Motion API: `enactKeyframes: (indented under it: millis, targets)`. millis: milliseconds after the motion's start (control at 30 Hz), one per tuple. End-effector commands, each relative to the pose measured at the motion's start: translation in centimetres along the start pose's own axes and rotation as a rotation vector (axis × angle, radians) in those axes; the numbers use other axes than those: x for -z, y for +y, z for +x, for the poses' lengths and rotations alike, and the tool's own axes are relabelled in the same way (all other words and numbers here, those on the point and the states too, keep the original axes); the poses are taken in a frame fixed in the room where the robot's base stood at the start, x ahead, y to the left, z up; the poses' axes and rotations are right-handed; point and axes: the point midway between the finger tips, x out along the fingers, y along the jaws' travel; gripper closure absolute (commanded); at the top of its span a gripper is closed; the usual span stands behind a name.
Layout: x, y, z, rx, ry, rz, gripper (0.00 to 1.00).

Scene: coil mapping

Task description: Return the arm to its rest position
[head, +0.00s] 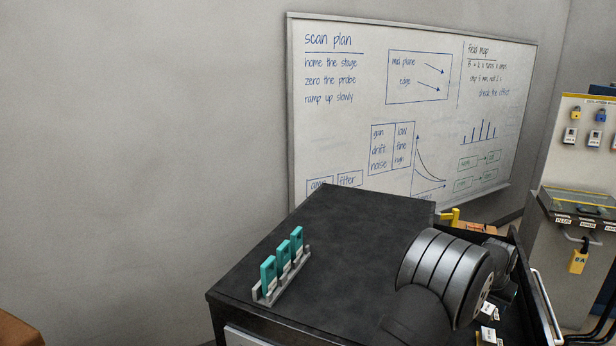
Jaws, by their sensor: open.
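My arm (440,275) shows at the lower right as grey rounded links with dark ring seams, over the right side of the dark bench top. My gripper is not visible; the arm's far end is hidden behind its own links or outside the picture.
A dark bench (340,235) carries a light grey rack (283,278) with three teal-topped pieces standing upright. Small white-labelled items (488,335) lie beside the arm at right. A yellow part (450,217) is just behind the arm. A whiteboard (450,70) hangs behind. The middle bench top is clear.

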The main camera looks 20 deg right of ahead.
Motion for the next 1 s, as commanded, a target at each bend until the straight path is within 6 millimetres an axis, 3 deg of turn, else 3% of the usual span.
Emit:
enactKeyframes:
  millis: [267, 333, 533, 1000]
  targets:
    - [-0.2, 0.0, 4.6, 0.000, -0.001, 0.000, 0.46]
    - [0.6, 0.0, 3.0, 0.000, 0.005, 0.000, 0.46]
    - [1.1, 0.0, 1.4, 0.000, 0.000, 0.000, 0.46]
    - [1.2, 0.0, 1.2, 0.000, -0.001, 0.000, 0.46]
